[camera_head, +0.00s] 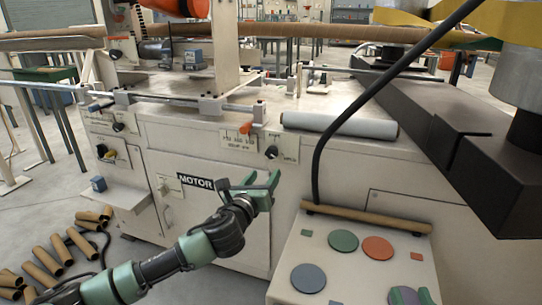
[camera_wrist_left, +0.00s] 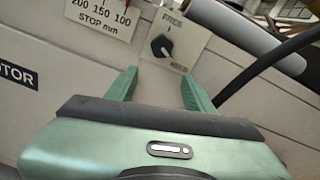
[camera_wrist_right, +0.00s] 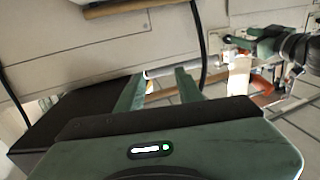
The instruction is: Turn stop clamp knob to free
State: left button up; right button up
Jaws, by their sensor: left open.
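The stop clamp knob (camera_head: 271,152) is a small black knob on the cream front panel of the machine. In the left wrist view the knob (camera_wrist_left: 162,46) sits on a light plate with FREE above it and HELD at its lower right. A pale mark shows on its face, but I cannot tell for sure which way it points. My left gripper (camera_head: 262,182) is open and empty, below and in front of the knob. In the left wrist view its fingertips (camera_wrist_left: 158,80) are apart, with the knob beyond them. My right gripper (camera_wrist_right: 158,85) is open and empty, away from the knob.
A STOP mm scale (camera_head: 239,139) is left of the knob. A pale roll (camera_head: 340,126) lies on the ledge above right. A black cable (camera_head: 318,165) hangs to the right. A panel with coloured discs (camera_head: 343,240) stands in front. Cardboard tubes (camera_head: 48,260) lie at lower left.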

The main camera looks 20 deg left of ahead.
aim_at(271, 155)
pick_arm(q)
jog(key=shift+m, duration=0.9)
jog(key=w, duration=0.2)
jog(key=w+r+b, duration=0.1)
jog(key=w, duration=0.2)
jog(key=w+r+b, duration=0.1)
jog(key=w, duration=0.2)
jog(key=shift+w+a, duration=0.2)
jog(key=shift+a, duration=0.1)
jog(key=shift+w, duration=0.3)
pick_arm(e)
jog(key=s+r+t+y, duration=0.2)
jog(key=r+t, duration=0.5)
jog(key=r, duration=0.4)
jog(key=shift+s+a+r, duration=0.15)
jog(key=shift+s+a, duration=0.1)
jog(key=shift+s, duration=0.65)
pick_arm(q)
grip_shut()
pick_arm(e)
jog(key=shift+w, duration=0.1)
